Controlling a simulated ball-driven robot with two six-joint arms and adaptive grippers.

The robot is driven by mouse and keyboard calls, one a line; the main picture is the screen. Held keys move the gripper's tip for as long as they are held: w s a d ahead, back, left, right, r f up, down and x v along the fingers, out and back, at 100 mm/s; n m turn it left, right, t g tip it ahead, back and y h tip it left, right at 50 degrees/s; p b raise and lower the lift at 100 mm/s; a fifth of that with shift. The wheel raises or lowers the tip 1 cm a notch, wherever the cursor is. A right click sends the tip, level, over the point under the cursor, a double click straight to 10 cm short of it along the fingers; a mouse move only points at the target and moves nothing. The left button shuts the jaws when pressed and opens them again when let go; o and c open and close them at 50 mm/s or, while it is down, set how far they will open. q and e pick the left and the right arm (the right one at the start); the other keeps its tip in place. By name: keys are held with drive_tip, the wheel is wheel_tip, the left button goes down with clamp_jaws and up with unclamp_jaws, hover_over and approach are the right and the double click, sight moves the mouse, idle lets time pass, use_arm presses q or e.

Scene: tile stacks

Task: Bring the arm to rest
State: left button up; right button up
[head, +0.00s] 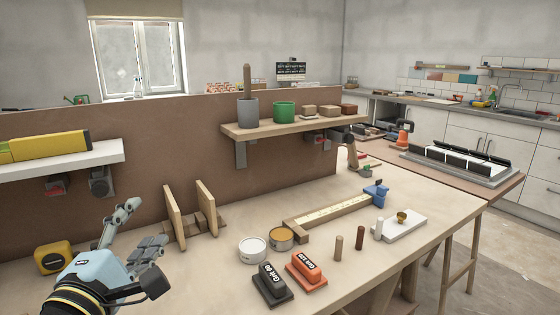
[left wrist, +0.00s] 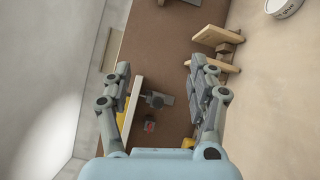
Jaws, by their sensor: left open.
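My left gripper (head: 139,229) is at the lower left of the head view, above the left part of the workbench (head: 210,285). Its two fingers are apart and nothing is between them. In the left wrist view the gripper (left wrist: 160,85) is open and empty, with the brown back panel (left wrist: 170,45) beyond it. A yellow tape measure (head: 54,257) lies just left of it in the head view. A wooden rack with two upright boards (head: 206,208) stands to its right. My right gripper does not show.
A wall shelf (head: 105,154) with a yellow tool (head: 45,145) is above left. Bare benchtop lies in front.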

use_arm(q)
drive_tip(key=s+d+f+m+g+h, duration=0.4)
drive_tip(key=s+f+m+g, duration=0.4)
drive_tip(key=s+m, duration=0.55)
drive_tip(key=s+a+f+m+g+y, duration=0.3)
drive_tip(key=s+a+m+g+y, duration=0.35)
drive_tip(key=s+a, duration=0.4)
drive_tip(key=s+a+f+g+b, duration=0.1)
drive_tip(key=s+f+b, duration=0.15)
drive_tip(key=f, duration=1.45)
drive_tip(key=s+a+f+g+b, duration=0.1)
drive_tip(key=s+f+b, duration=0.15)
drive_tip(key=f, duration=1.45)
drive_tip(key=s+f+g+b, duration=0.1)
drive_tip(key=s+f+b, duration=0.1)
drive_tip(key=s+f, duration=1.3)
drive_tip(key=s, duration=0.2)
drive_tip(key=shift+s+a+f+h, duration=0.25)
drive_tip(key=shift+s+f+h, duration=0.05)
drive_tip(key=shift+f+h, duration=0.1)
